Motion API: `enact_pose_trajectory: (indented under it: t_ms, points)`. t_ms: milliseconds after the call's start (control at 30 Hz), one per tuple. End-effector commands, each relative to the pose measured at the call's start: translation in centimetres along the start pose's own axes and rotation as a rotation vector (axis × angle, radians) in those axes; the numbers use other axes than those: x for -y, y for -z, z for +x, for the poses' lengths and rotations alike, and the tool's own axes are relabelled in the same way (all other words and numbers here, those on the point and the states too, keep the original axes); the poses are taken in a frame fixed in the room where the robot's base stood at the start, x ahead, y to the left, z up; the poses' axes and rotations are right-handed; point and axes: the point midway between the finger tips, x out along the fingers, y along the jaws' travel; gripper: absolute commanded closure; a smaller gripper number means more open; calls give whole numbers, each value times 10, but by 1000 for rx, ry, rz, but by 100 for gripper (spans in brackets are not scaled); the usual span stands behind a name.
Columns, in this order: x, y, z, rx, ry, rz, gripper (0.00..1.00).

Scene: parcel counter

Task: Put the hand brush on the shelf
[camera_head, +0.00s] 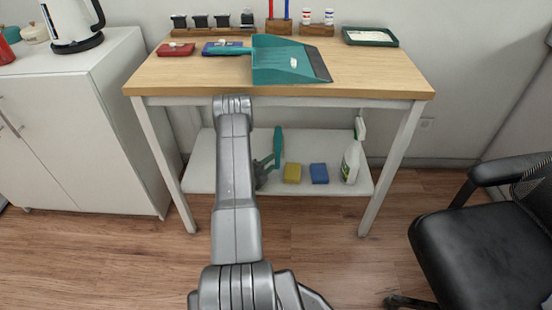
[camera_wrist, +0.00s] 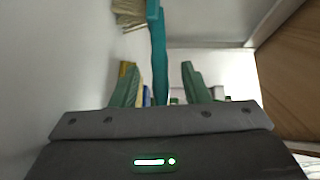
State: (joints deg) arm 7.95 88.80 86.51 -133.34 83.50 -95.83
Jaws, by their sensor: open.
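The hand brush (camera_head: 277,143) has a teal handle and is at the white lower shelf (camera_head: 220,165) under the table. In the wrist view its handle (camera_wrist: 158,55) runs down from the top to between my fingers, and its pale bristles (camera_wrist: 129,12) face the white surface at left. My gripper (camera_head: 265,168) is low over the shelf. Its two green fingers (camera_wrist: 160,85) are open, one on each side of the handle, with visible gaps. I cannot tell whether the bristles touch the shelf. My arm hides part of the shelf.
A yellow sponge (camera_head: 292,173), a blue sponge (camera_head: 319,173) and a spray bottle (camera_head: 352,155) stand right of the brush. The wooden tabletop (camera_head: 210,75) above holds a teal dustpan (camera_head: 285,62). A black chair (camera_head: 480,245) stands at right, a white cabinet (camera_head: 75,140) at left.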

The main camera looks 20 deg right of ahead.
Motion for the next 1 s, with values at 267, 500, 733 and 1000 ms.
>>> enact_pose_trajectory:
  t_ms: [267,500,733,1000]
  points:
    - [2,-1,-58,3,0,-1,58]
    - [1,0,-76,0,2,1,58]
    - [1,0,-77,-1,3,1,58]
    - [1,0,-77,-1,3,1,58]
